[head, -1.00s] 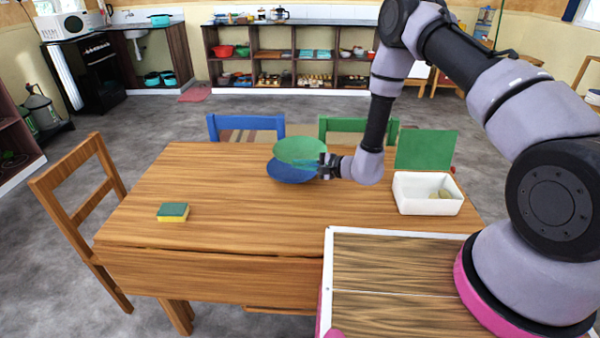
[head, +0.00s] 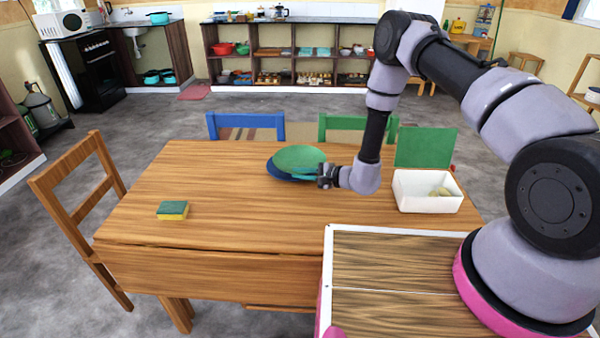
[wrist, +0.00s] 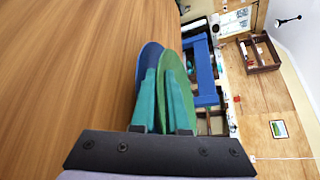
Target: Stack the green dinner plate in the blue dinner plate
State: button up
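The green dinner plate (head: 299,157) is over the blue dinner plate (head: 273,172), shifted a little to the right, so the blue rim shows at the left and front. My gripper (head: 319,171) is at the right rim of the green plate, shut on it. In the wrist view, my gripper's teal fingers (wrist: 163,95) are close together at the rim of the green plate (wrist: 178,75). The blue plate (wrist: 150,57) lies just beside it there, against the table side. Whether the plates touch fully is hidden.
On the wooden table (head: 220,215) are a sponge (head: 172,210) at the left and a white container (head: 427,203) at the right. Blue (head: 245,123) and green (head: 358,125) chairs stand behind. The table's middle front is clear.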

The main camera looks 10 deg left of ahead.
jog(key=shift+o, duration=1.2)
